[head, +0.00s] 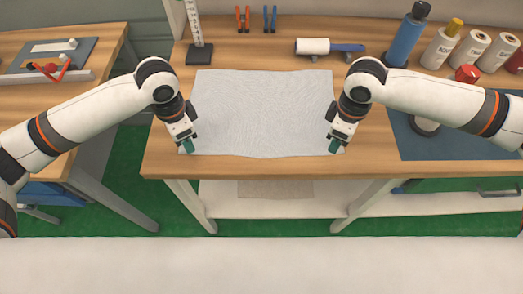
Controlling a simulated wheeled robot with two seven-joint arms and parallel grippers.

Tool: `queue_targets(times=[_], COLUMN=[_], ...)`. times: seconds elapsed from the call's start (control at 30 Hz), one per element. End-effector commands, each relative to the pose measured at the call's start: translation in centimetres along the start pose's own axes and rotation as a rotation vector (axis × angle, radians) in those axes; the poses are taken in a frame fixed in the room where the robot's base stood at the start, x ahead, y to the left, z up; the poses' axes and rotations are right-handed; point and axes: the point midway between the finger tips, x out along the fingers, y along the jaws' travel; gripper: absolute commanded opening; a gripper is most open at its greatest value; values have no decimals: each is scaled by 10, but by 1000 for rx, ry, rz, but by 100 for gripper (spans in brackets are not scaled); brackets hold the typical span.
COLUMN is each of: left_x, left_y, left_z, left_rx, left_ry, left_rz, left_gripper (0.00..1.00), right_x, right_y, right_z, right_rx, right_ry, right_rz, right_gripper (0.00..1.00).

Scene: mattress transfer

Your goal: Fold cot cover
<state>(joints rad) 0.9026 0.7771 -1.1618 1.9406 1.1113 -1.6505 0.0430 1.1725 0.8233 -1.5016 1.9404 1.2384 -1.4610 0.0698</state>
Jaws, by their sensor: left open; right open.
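A light grey cot cover (262,112) lies spread out flat on the wooden table, its near edge close to the table's front edge. My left gripper (188,147) is open at the cover's near left corner. My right gripper (334,146) is open at the cover's near right corner. Both point down with their fingertips at or just above the cloth; I cannot tell if they touch it. The grippers hide parts of both near corners.
A lint roller (328,47) lies behind the cover. A blue mat (455,146) lies to the right. An upright ruler stand (198,45) is at the back left. A side table (100,50) stands left.

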Motion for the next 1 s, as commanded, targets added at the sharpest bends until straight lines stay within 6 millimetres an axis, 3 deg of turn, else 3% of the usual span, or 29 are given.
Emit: queue_targets(times=[0.2,0.63,1.0], left_x=[17,23,21], left_y=[0,0,0], left_z=[0,0,0], left_rx=[1,1,1], left_ry=[0,-1,0], left_rz=[0,1,1], left_gripper=[42,42,12], right_x=[17,23,21], right_y=[0,0,0], right_z=[0,0,0], right_rx=[-1,-1,-1], right_ry=[1,0,0], right_rz=[0,-1,-1], right_gripper=[42,42,12])
